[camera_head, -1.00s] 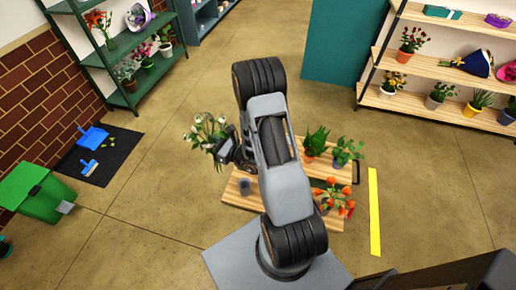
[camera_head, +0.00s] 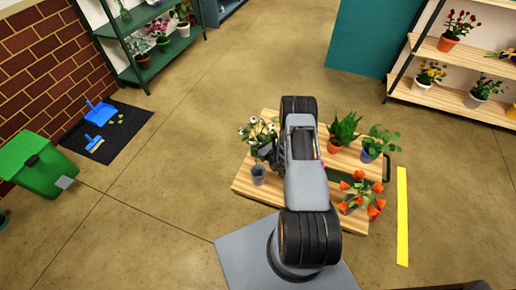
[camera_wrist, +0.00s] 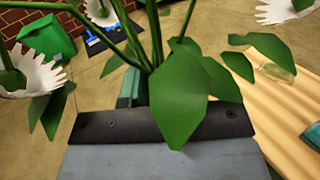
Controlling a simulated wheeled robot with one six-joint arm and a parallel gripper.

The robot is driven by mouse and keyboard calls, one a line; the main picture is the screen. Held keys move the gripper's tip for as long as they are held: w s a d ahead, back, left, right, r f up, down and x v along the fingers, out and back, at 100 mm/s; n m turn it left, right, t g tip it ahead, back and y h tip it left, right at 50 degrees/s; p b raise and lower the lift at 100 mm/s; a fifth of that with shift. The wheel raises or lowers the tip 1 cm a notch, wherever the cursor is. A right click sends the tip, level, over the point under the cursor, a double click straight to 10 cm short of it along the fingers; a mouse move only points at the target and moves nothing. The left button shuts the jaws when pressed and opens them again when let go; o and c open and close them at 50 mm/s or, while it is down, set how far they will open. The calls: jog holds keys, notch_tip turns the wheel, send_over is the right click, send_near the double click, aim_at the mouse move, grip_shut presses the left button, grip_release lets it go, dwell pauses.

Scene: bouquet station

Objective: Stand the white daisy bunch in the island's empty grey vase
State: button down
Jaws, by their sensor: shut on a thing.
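My gripper (camera_head: 264,150) is shut on the white daisy bunch (camera_head: 256,129) and holds it upright over the left part of the wooden island (camera_head: 246,186). The grey vase (camera_head: 259,175) stands on the island just in front of the bunch and appears empty. In the head view the stems' lower ends are hidden, so I cannot tell their height above the top. In the wrist view, white daisy heads (camera_wrist: 30,78) and broad green leaves (camera_wrist: 180,100) fill the upper part and cover the fingertips; the vase cannot be made out there.
The island also bears a spiky green plant (camera_head: 344,128), a leafy plant (camera_head: 379,142) and orange flowers (camera_head: 358,188) right of my arm. A yellow floor strip (camera_head: 402,216) lies to the right. A green bin (camera_head: 38,165) and dark mat (camera_head: 118,136) are far left.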

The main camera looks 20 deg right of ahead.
jog(key=shift+d+f+b, duration=0.25)
jog(key=shift+f+b, duration=0.15)
jog(key=shift+f, duration=0.75)
jog(key=b, duration=0.8)
send_over(260, 165)
jog(key=w, duration=0.2)
notch_tip(260, 165, down, 11)
jog(key=shift+s+a, duration=0.1)
jog(key=shift+s, duration=0.05)
jog(key=shift+f+b, duration=2.05)
jog(key=shift+f, duration=0.25)
jog(key=shift+f+b, duration=0.65)
jog(key=c, duration=0.9)
grip_release()
jog(key=shift+o, duration=0.2)
